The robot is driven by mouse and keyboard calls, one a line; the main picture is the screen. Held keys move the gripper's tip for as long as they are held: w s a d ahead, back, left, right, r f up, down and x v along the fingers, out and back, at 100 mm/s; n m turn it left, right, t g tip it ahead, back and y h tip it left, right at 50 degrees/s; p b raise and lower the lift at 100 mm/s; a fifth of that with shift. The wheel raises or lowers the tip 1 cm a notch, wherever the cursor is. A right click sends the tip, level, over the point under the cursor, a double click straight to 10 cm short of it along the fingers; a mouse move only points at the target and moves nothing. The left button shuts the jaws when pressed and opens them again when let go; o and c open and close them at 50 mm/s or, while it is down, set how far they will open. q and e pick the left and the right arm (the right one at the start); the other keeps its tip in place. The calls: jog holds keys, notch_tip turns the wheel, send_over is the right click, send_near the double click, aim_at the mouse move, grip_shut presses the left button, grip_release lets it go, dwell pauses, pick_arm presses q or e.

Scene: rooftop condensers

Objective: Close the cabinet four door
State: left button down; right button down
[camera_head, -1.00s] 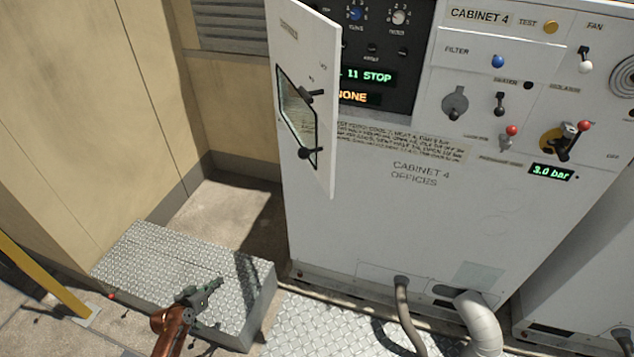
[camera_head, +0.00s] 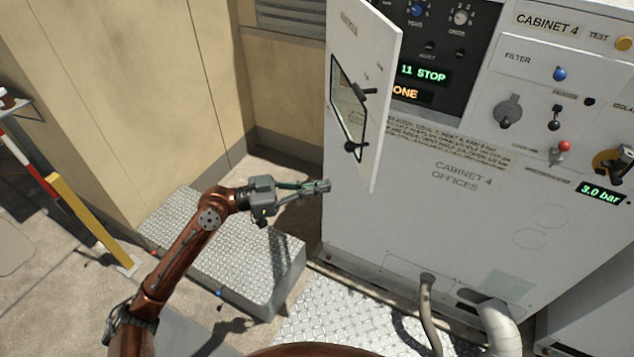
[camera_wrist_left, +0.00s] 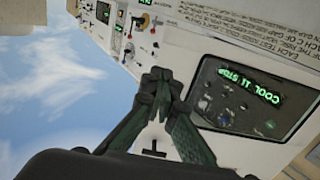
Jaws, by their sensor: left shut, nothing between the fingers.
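Cabinet 4 (camera_head: 440,230) is a white unit with its name printed on the front. My right gripper is not in view.
A raised metal tread-plate step (camera_head: 222,270) lies below my left arm. A beige wall (camera_head: 160,100) stands at the left, with a yellow post (camera_head: 90,215). A dark hose (camera_head: 428,310) and a pale pipe (camera_head: 497,325) leave the cabinet's base.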

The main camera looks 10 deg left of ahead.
aim_at(371, 178)
pick_arm(q)
jog(key=p+x, duration=0.4)
jog(key=x, duration=0.5)
jog(key=shift+w+d+r, duration=0.1)
jog(key=shift+d+r, duration=0.05)
jog(key=shift+d, duration=0.05)
jog(key=shift+w+d, duration=0.2)
jog(key=shift+d, duration=0.25)
